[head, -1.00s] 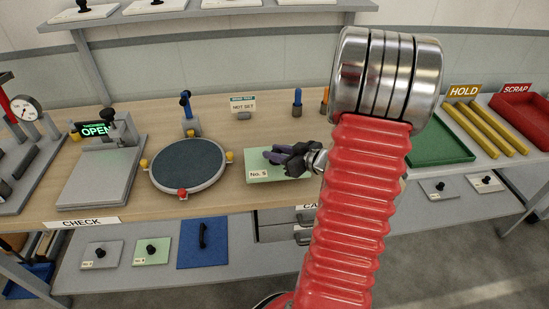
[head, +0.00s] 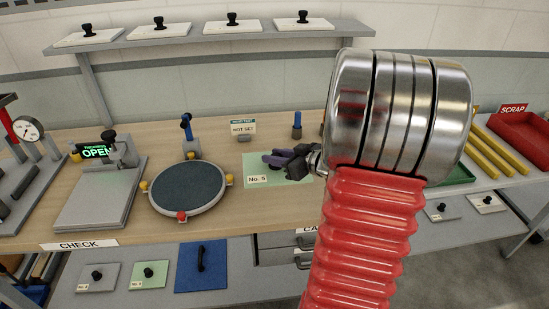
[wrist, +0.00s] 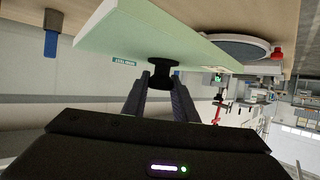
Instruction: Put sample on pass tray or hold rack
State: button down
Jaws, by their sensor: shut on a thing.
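The sample is a pale green plate labelled "No. 5" (head: 268,180), with a black knob. My gripper (head: 287,160) is shut on that knob. In the wrist view the plate (wrist: 125,35) spans the top, and its knob (wrist: 163,72) sits between the two fingers of my gripper (wrist: 158,85). The plate appears held above the wooden bench; the gap is hard to judge. The green pass tray (head: 461,175) is at the right, mostly hidden behind my arm. The hold rack's yellow bars (head: 492,156) stand to its right; its sign is hidden.
A round dark pad (head: 187,188) and a grey check fixture (head: 100,195) lie left of the plate. A blue peg (head: 297,124) stands behind it. A red scrap tray (head: 520,140) is far right. Other plates rest on the upper (head: 190,37) and lower shelves.

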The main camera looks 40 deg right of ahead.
jog(key=shift+w+a+r, duration=0.15)
jog(key=shift+w+a, duration=0.25)
jog(key=shift+w, duration=0.1)
jog(key=w+a+r, duration=0.1)
jog(key=w+a, duration=1)
jog(key=a, duration=0.3)
jog(key=shift+m+h, duration=0.4)
jog(key=shift+h, duration=0.1)
jog(key=a+f, duration=0.1)
jog(key=a, duration=0.4)
jog(key=w+a+f, duration=0.1)
jog(key=a, duration=0.5)
jog(key=a+f, duration=0.2)
jog(key=a, duration=0.4)
jog(key=shift+w+f, duration=0.1)
jog(key=shift+w, duration=0.25)
jog(key=shift+s+a+f, duration=0.1)
jog(key=shift+a, duration=0.1)
jog(key=shift+s, duration=0.15)
